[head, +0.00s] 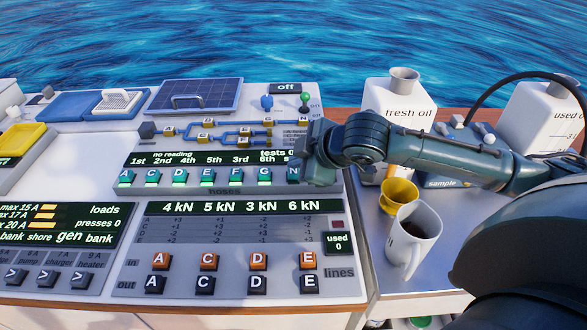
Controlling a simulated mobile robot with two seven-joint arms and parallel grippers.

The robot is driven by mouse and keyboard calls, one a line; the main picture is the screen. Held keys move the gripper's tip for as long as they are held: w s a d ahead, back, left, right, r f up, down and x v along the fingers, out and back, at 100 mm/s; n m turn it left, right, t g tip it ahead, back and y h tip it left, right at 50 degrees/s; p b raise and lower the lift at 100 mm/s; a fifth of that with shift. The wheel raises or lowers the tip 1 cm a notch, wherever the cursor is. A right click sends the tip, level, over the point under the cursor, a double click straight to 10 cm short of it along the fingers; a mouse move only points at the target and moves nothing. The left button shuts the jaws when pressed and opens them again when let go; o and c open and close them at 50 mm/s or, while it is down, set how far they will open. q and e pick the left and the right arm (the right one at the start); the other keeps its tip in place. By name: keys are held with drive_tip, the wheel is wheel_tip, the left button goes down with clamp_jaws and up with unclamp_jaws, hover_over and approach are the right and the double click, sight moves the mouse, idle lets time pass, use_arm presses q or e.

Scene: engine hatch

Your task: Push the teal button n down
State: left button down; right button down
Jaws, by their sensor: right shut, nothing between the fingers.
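The teal button n (293,174) is the rightmost of a row of teal lettered buttons on the hoses panel. Part of its right side is hidden by my right gripper. My right gripper (312,160) is shut and empty, and its arm comes in from the right. Its tip is at the right end of the row, beside or over button n. I cannot tell whether it touches the button or whether the button is down. My left gripper is not in view.
Teal button G (264,174) sits close to the left of n. A dark display (215,157) reading "no reading" runs above the row. A yellow cup (398,193) and a white mug (411,240) of dark liquid stand under my right arm.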

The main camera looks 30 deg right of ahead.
drive_tip(key=shift+f+b, duration=0.35)
drive_tip(key=shift+f, duration=0.55)
idle(0.8)
drive_tip(key=shift+r, duration=0.1)
drive_tip(key=shift+r+p, duration=1.2)
drive_tip(key=shift+p, duration=0.3)
wheel_tip(320, 180, up, 5)
drive_tip(key=p, duration=0.6)
